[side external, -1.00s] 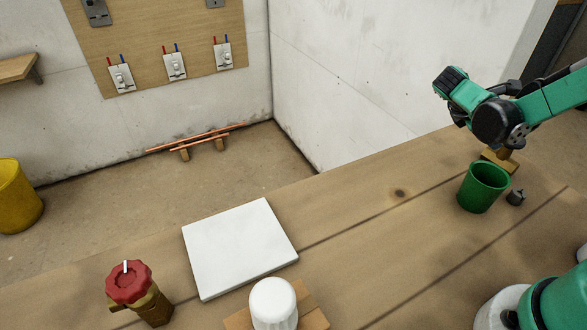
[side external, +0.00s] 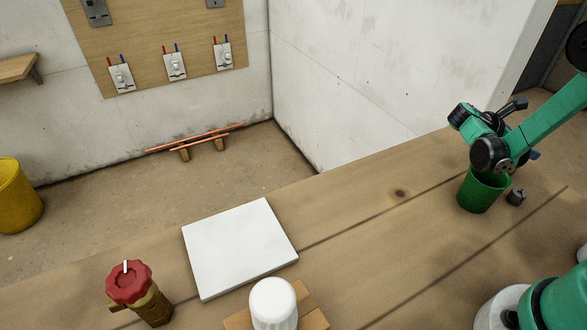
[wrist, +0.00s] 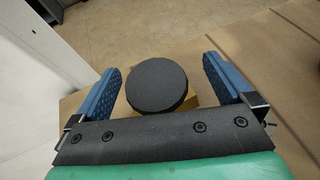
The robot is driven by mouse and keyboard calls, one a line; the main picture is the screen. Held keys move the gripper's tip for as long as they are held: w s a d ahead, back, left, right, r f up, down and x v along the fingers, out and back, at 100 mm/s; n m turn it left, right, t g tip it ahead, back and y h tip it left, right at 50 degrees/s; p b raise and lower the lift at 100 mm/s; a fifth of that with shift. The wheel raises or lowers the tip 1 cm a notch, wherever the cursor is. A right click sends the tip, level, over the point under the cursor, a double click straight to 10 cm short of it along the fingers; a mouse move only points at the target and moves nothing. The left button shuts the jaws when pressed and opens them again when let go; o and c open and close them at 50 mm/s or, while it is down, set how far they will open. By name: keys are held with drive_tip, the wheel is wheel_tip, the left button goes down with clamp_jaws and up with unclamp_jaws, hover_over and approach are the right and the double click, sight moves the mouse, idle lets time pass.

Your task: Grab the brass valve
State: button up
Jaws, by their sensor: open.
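In the wrist view a round, dark-capped piece (wrist: 157,86) with a yellow, brass-like part below it stands between the two blue fingers of my gripper (wrist: 160,66). The fingers are open, with a gap on each side of the cap. In the side view my gripper is at the far right, behind the green cup, and my arm and the cup hide the capped piece. A brass-bodied valve with a red knob (side external: 129,283) stands far away at the front left of the bench.
A green cup (side external: 480,192) stands close in front of my gripper, with a small dark grey part (side external: 516,197) beside it. A white slab (side external: 238,247) and a white-capped piece (side external: 273,302) on a wooden block lie further left. The bench between is clear.

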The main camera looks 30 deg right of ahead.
clamp_jaws()
drive_tip(key=shift+r, duration=0.1)
